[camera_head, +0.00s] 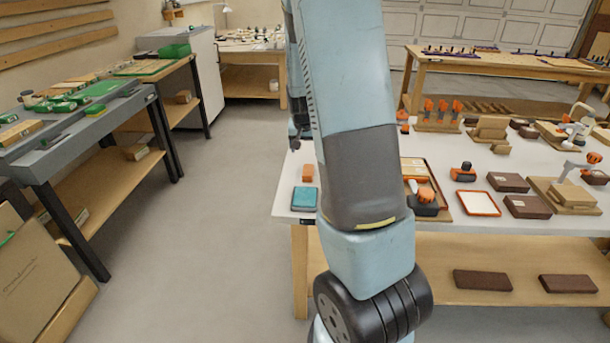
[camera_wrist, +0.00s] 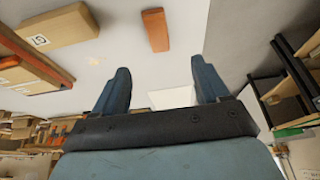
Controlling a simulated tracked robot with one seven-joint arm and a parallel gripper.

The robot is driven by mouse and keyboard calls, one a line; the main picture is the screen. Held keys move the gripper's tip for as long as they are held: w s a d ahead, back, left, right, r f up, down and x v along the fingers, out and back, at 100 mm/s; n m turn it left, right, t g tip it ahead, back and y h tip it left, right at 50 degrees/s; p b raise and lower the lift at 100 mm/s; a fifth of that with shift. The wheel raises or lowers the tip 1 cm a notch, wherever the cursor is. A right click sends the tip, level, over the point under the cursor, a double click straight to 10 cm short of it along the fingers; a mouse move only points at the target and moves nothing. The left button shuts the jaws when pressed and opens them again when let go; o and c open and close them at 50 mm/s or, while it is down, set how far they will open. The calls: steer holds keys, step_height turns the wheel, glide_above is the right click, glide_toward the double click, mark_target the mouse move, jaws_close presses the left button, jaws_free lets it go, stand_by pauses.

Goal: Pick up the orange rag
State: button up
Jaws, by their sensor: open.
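A small orange folded-looking piece (camera_head: 307,172), which may be the orange rag, lies on the white bench top near its left edge, behind a teal flat item. In the wrist view an orange oblong piece (camera_wrist: 155,30) shows near the top centre, on a pale surface; I cannot be sure it is the same thing. My gripper (camera_wrist: 160,78) is open, with its two blue-grey fingers apart and nothing between them. The orange piece is beyond the fingertips, apart from them. In the head view my arm hides part of the bench, and the gripper is not clearly seen.
The white bench (camera_head: 455,222) carries a teal item (camera_head: 304,198), a red-rimmed tray (camera_head: 479,204), dark boxes and orange-handled tools. A cardboard box (camera_wrist: 62,28) is left in the wrist view. A grey bench (camera_head: 60,140) stands left, with clear floor between.

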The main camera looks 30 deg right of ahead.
mark_target(308, 170)
steer(key=shift+x, duration=6.75)
steer(key=shift+s, duration=0.2)
steer(key=c, duration=1.1)
